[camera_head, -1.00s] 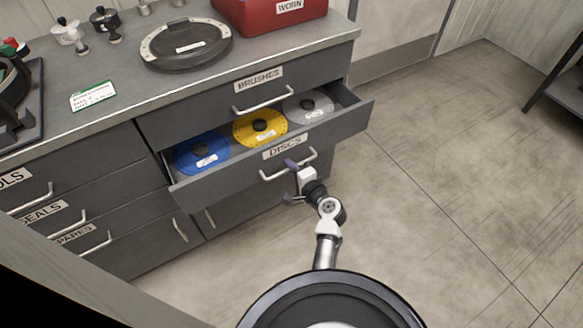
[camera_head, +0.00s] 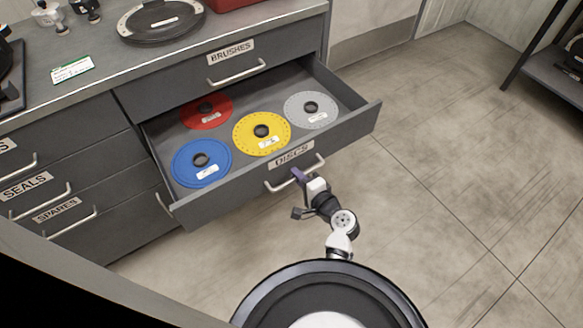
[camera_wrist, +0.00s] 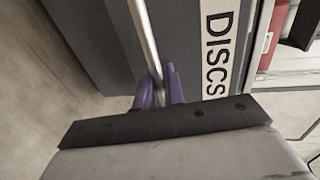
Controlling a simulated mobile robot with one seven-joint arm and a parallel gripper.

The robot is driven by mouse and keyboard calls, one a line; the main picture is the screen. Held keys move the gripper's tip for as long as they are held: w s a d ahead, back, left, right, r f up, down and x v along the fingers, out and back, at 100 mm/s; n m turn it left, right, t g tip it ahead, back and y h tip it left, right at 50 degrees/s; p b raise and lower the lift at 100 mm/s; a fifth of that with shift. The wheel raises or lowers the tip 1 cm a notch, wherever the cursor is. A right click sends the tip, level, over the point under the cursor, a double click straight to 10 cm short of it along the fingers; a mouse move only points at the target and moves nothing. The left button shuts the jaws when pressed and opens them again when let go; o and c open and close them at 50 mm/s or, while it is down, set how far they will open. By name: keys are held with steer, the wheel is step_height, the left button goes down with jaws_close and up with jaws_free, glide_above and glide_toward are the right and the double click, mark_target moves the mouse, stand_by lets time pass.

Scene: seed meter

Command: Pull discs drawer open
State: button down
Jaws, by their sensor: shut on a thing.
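The DISCS drawer (camera_head: 275,162) is pulled well out of the grey cabinet in the head view. Inside lie a red disc (camera_head: 207,110), a blue disc (camera_head: 201,162), a yellow disc (camera_head: 262,134) and a grey disc (camera_head: 311,110). My gripper (camera_head: 298,175) is at the bar handle (camera_head: 279,187) on the drawer front. In the wrist view, the purple fingers of my gripper (camera_wrist: 159,88) are shut around the handle (camera_wrist: 146,38), beside the DISCS label (camera_wrist: 217,45). The handle's far end is out of the wrist view.
The BRUSHES drawer (camera_head: 220,78) above is shut. Shut drawers labelled SEALS (camera_head: 25,186) and SPARES (camera_head: 56,211) are at the left. A round black lid (camera_head: 162,20) and a green-edged card (camera_head: 72,69) lie on the worktop. The floor to the right (camera_head: 440,150) is clear.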

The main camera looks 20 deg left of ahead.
steer(key=shift+f+v, duration=0.15)
steer(key=shift+v, duration=0.65)
steer(key=shift+f+v, duration=0.2)
steer(key=shift+v, duration=0.65)
steer(key=c, duration=1.6)
jaws_free()
steer(key=shift+s+d, duration=0.15)
steer(key=shift+d, duration=0.05)
